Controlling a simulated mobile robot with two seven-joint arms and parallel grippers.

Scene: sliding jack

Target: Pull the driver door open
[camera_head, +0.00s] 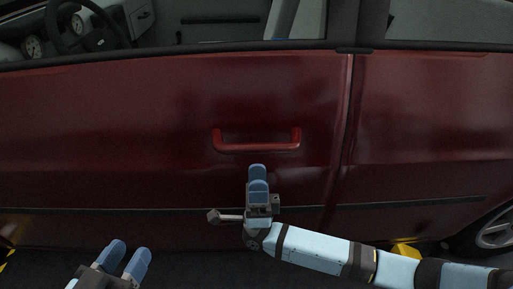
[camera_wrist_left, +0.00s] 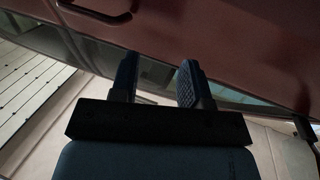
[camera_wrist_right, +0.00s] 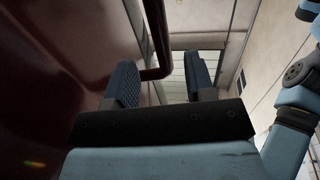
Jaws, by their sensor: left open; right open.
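The dark red driver door (camera_head: 120,130) fills most of the head view and looks closed, flush with the panel to its right. Its red bar handle (camera_head: 257,147) runs level across the door's middle right. My right gripper (camera_head: 258,172) is just below the handle in the head view, with open fingers. In the right wrist view, the handle (camera_wrist_right: 157,40) shows between the two fingertips; whether it touches them I cannot tell. My left gripper (camera_head: 128,255) is open and empty, low and left, apart from the door. The left wrist view shows the handle (camera_wrist_left: 98,14) at top left.
Above the door is the open window area with a steering wheel (camera_head: 88,28). A door seam (camera_head: 343,130) runs down right of the handle. A wheel (camera_head: 495,232) shows at the lower right. A yellow object (camera_head: 405,250) lies partly hidden behind my right arm.

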